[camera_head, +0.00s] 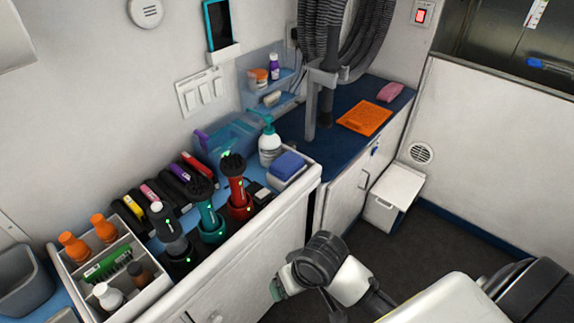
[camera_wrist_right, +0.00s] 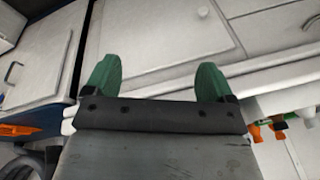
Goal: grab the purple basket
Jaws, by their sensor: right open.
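I do not see a purple basket in either view. A clear blue bin (camera_head: 228,138) stands at the back of the blue counter, with a purple item (camera_head: 202,140) at its left end. My right gripper (camera_head: 277,288) is low in front of the white cabinet, below the counter edge, and is partly hidden by its own wrist. In the right wrist view its two green fingers (camera_wrist_right: 160,75) are apart with nothing between them, facing the cabinet doors. My left gripper is not in view.
Clippers in charging stands (camera_head: 207,215) and a white divided caddy (camera_head: 118,275) with bottles crowd the counter. A pump bottle (camera_head: 270,148) stands behind. Dark floor (camera_head: 450,235) is open at right.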

